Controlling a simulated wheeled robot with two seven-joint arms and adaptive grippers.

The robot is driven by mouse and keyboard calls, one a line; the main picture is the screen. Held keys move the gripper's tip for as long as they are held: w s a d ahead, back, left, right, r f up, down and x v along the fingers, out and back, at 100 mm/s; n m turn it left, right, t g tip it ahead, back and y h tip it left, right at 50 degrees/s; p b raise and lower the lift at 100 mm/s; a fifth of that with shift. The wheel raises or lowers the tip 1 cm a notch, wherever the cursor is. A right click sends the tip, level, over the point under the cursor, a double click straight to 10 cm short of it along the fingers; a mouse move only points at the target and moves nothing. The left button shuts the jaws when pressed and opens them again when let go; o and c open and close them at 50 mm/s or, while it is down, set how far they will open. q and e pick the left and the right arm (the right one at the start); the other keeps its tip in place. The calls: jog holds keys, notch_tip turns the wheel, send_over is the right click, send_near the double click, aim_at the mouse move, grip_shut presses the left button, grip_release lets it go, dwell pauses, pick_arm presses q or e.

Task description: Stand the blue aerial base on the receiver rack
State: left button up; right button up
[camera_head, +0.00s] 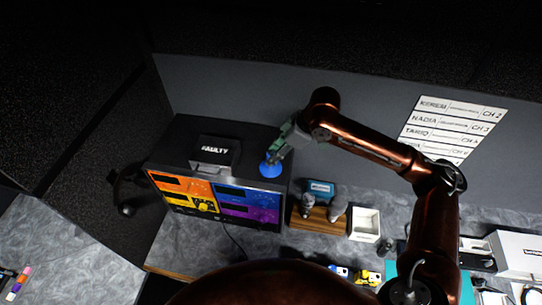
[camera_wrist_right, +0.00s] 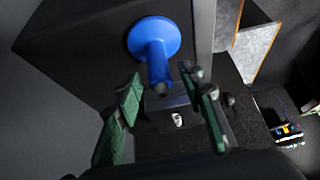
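The blue aerial base (camera_head: 270,168) stands on the black top of the receiver rack (camera_head: 250,138), near its right edge. It has a round blue disc and a short blue stem; it also shows in the right wrist view (camera_wrist_right: 153,38), disc down on a dark surface. My right gripper (camera_head: 279,152) is at the stem, above the disc. In the right wrist view its green-padded fingers (camera_wrist_right: 162,84) are spread, with a gap on both sides of the stem's end. My left gripper is not in view.
A dark box labelled FAULTY (camera_head: 215,151) sits on the rack top, left of the base. Right of the rack are a wooden block (camera_head: 318,222) holding microphones and a white tray (camera_head: 364,225). A list of names (camera_head: 450,128) hangs on the back wall. The left counter is mostly clear.

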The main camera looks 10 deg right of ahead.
jog(key=b+v, duration=0.1)
jog(key=v, duration=0.9)
jog(key=shift+w, duration=0.1)
